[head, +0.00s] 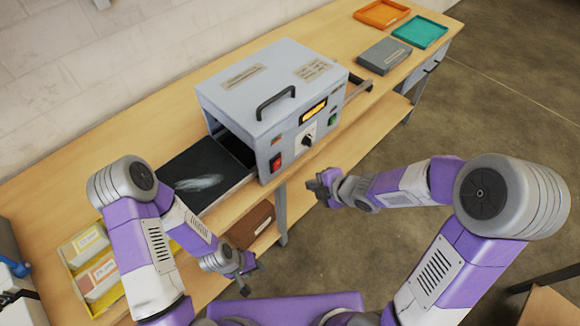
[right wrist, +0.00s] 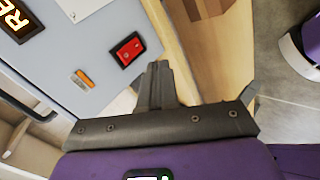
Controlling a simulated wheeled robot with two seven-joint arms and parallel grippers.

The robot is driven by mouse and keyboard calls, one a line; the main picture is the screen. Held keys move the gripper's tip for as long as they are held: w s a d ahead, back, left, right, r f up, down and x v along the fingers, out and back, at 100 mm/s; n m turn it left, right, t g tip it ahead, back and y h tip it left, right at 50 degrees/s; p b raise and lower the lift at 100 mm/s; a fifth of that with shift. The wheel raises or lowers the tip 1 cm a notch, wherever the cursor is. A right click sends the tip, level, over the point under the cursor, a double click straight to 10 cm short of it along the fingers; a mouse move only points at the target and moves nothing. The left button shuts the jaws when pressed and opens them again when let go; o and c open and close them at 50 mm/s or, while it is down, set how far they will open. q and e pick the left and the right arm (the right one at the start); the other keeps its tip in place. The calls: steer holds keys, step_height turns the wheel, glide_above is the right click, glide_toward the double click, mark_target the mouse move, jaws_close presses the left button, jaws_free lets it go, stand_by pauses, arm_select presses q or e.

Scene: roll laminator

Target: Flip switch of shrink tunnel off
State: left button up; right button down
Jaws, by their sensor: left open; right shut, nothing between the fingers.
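The shrink tunnel (head: 265,90) is a grey-blue box with a black top handle, standing on the wooden bench. A red rocker switch (head: 275,163) sits at the lower left of its front panel. The red switch (right wrist: 129,48) also shows in the right wrist view, beyond the fingertips; I cannot tell which way it is tipped. My right gripper (head: 322,187) is shut and empty in front of the panel, apart from it. Its closed fingers (right wrist: 160,72) point toward the panel beside the switch. My left gripper (head: 248,270) is open and empty, low in front of the bench.
The panel also has a lit amber display (head: 314,111), a black knob (head: 308,140) and a green switch (head: 333,118). A dark tray (head: 200,178) extends from the tunnel's left opening. A yellow bin (head: 88,265) stands left; a grey box (head: 384,56) lies right.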

arm_select(q)
steer(key=shift+s+d+r, duration=0.1)
steer(key=shift+s+r, duration=0.05)
steer(key=shift+r, duration=0.05)
arm_select(e)
step_height(320, 180, up, 4)
steer(key=n, duration=0.3)
steer(key=shift+d+f+t, duration=0.15)
steer(key=shift+f+t, duration=0.1)
steer(key=shift+t, duration=0.05)
